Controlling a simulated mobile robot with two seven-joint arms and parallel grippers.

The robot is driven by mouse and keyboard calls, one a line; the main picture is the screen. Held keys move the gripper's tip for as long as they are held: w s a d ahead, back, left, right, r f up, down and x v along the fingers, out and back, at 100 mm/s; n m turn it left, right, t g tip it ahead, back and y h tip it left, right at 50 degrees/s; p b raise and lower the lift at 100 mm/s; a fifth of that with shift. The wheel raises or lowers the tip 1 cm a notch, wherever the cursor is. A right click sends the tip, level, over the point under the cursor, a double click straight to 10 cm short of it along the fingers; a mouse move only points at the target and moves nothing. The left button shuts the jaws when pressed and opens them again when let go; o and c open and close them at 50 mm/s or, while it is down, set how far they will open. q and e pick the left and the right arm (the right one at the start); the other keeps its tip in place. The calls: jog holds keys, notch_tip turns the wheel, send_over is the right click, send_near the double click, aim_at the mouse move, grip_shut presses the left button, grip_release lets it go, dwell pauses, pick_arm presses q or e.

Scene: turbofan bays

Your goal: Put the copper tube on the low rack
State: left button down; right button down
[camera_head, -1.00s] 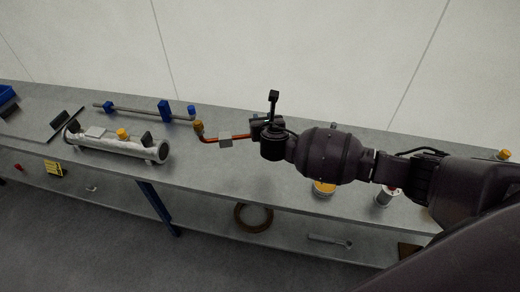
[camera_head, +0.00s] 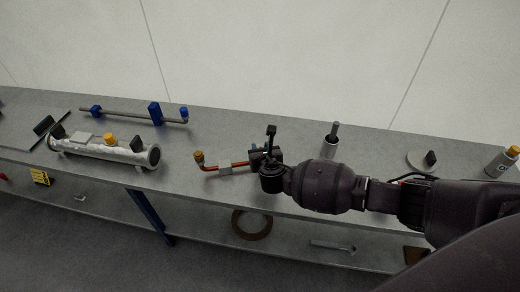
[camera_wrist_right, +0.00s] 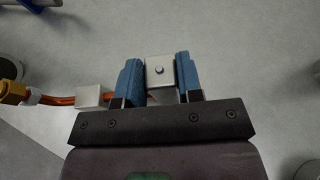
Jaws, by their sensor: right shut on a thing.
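The copper tube (camera_head: 239,164) has a brass-coloured end cap on its bent left end and a pale block along it. My right gripper (camera_head: 265,153) is shut at the tube's right end, over the bench top. In the right wrist view, the blue fingers of my right gripper (camera_wrist_right: 160,82) close on a pale block with a bolt in it. The copper tube (camera_wrist_right: 60,100) runs left from there to its brass end. I cannot tell whether the tube touches the bench. I cannot make out which thing is the low rack. My left gripper is not in view.
A silvery cylinder (camera_head: 100,151) lies on the bench (camera_head: 250,124) at left, with a blue-fitted rod (camera_head: 130,114) behind it. A dark-topped cylinder (camera_head: 331,141) and a round plate (camera_head: 420,160) stand behind my arm. A brown ring (camera_head: 251,223) lies on the lower shelf (camera_head: 205,222).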

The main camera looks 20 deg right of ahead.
jog(key=shift+r, duration=0.1)
jog(key=c, duration=1.2)
grip_release()
jog(key=o, duration=0.4)
jog(key=shift+s+r, duration=0.1)
jog(key=p+v, duration=0.4)
jog(key=v, duration=0.8)
jog(key=s+a+f+m+g+y, duration=0.1)
jog(key=s+f+m+g+y, duration=0.15)
jog(key=s+m, duration=0.5)
jog(key=s+a+f+m+g+y, duration=0.1)
jog(key=s+a+f+m, duration=0.1)
jog(key=s+f+m, duration=0.35)
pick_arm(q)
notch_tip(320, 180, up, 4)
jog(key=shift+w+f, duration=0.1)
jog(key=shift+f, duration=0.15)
pick_arm(e)
jog(key=s+d+r+m, duration=0.1)
jog(key=s+d+m, duration=0.1)
jog(key=s+m, duration=0.2)
jog(key=s+d+r+m, duration=0.1)
jog(key=s+d+m, duration=0.2)
jog(key=m, duration=0.6)
jog(key=s+d+r+m+t, duration=0.1)
jog(key=s+d+m, duration=0.2)
jog(key=s+m, duration=0.3)
jog(key=shift+d+r+h, duration=0.1)
jog(key=shift+r+h, duration=0.15)
jog(key=shift+r, duration=0.1)
